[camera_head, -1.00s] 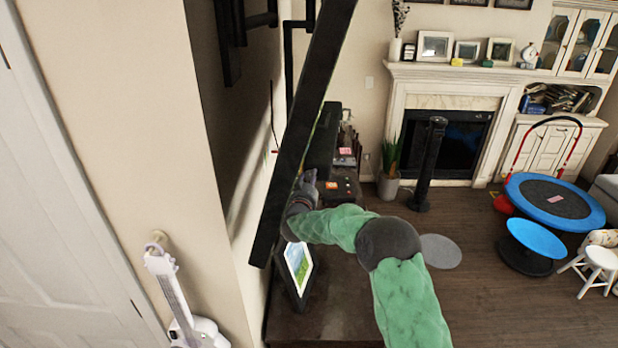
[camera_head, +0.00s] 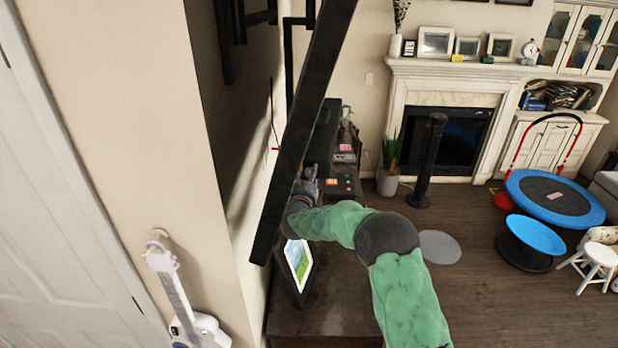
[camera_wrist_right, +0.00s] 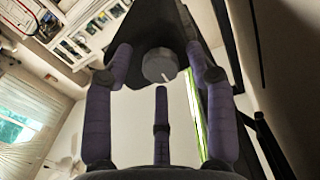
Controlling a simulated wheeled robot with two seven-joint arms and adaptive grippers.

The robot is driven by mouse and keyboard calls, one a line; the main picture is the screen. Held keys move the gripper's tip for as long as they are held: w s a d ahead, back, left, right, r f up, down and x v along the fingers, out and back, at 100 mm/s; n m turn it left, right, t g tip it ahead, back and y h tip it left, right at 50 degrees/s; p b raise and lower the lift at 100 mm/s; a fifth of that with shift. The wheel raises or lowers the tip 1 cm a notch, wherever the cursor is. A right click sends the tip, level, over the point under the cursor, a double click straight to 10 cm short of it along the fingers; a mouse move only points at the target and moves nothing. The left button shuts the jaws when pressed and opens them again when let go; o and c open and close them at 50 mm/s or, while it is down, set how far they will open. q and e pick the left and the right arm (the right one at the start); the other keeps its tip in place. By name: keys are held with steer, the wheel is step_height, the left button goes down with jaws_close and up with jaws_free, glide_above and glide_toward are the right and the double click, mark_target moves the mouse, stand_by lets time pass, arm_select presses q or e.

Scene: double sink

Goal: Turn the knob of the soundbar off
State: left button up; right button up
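The knob (camera_wrist_right: 158,65) is a grey round dial with a white pointer line, seen in the right wrist view on the end of a dark body that looks like the soundbar (camera_wrist_right: 148,22). In the head view a long black box, likely the soundbar (camera_head: 324,130), stands on the dark cabinet; its knob cannot be made out there. My right gripper (camera_wrist_right: 160,75) has its purple fingers spread around the knob's line of sight, with gaps to it in the picture; contact is not visible. In the head view the right gripper (camera_head: 309,184) shows partly behind the TV edge. My left gripper is out of view.
A picture frame (camera_head: 297,265) stands on the dark cabinet (camera_head: 335,305) below that arm. A black tower (camera_head: 431,160) and a potted plant (camera_head: 388,180) stand beyond.

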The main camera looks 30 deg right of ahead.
steer(key=v, duration=1.2)
stand_by(0.5)
steer(key=s+a+f+n+g+y+b, duration=0.1)
steer(key=s+a+f+y+b, duration=0.3)
steer(key=f, duration=1)
steer(key=s+a+f+n+g+y+b, duration=0.25)
steer(key=a+f, duration=0.35)
steer(key=f, duration=0.7)
steer(key=s+a+f+n+g+y+b, duration=0.15)
steer(key=a+f+y+b, duration=0.3)
steer(key=f, duration=0.95)
steer(key=s+a+f+g+y+b, duration=0.2)
steer(key=s+a+f+g+b, duration=0.2)
steer(key=s+f, duration=0.6)
steer(key=s+a+f+g+y+b, duration=0.2)
steer(key=s+a+f, duration=0.6)
steer(key=s, duration=0.8)
step_height(320, 180, down, 3)
steer(key=shift+s+r+g+y+b, duration=0.1)
steer(key=shift+s+g+y+b, duration=0.2)
steer(key=shift+g+b, duration=0.95)
